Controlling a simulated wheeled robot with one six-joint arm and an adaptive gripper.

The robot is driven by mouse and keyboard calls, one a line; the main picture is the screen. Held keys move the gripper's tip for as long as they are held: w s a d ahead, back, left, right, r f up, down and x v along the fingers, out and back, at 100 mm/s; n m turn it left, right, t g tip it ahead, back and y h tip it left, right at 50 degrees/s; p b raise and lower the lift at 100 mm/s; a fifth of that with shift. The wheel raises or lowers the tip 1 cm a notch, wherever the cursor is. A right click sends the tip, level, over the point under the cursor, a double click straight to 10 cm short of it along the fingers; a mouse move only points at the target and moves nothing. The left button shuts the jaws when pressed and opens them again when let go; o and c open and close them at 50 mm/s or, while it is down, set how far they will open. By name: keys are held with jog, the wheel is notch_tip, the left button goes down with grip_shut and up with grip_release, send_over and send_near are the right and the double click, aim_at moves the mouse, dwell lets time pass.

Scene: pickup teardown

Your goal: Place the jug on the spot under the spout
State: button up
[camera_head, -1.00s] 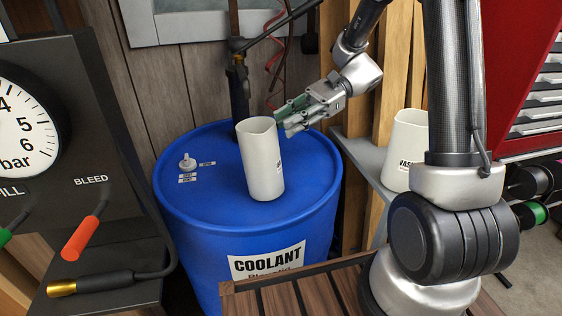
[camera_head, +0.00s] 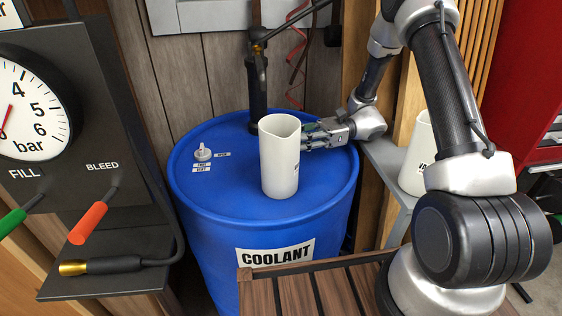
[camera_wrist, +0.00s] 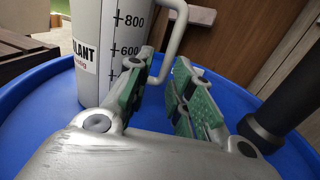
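The white jug (camera_head: 280,158) stands upright on the lid of the blue coolant drum (camera_head: 225,185). In the wrist view the jug (camera_wrist: 112,35) shows its coolant label, volume marks and handle (camera_wrist: 178,35). My gripper (camera_head: 308,134) is at the jug's right side, low over the lid. In the wrist view my gripper (camera_wrist: 163,85) has its two green-padded fingers apart, with the lower handle between or just beyond them; contact is unclear. A dark pump (camera_head: 258,85) rises behind the jug. I cannot make out its spout or the spot under it.
A gauge panel (camera_head: 100,140) with green and red levers stands at far left. A second white jug (camera_head: 414,165) is on a grey shelf at right. A slatted wooden surface (camera_head: 310,290) lies in front.

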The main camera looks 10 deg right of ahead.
jog(key=a, duration=0.3)
jog(key=s+a, duration=0.1)
jog(key=a, duration=0.1)
jog(key=shift+s+a, duration=0.1)
jog(key=shift+a, duration=0.3)
grip_shut()
grip_release()
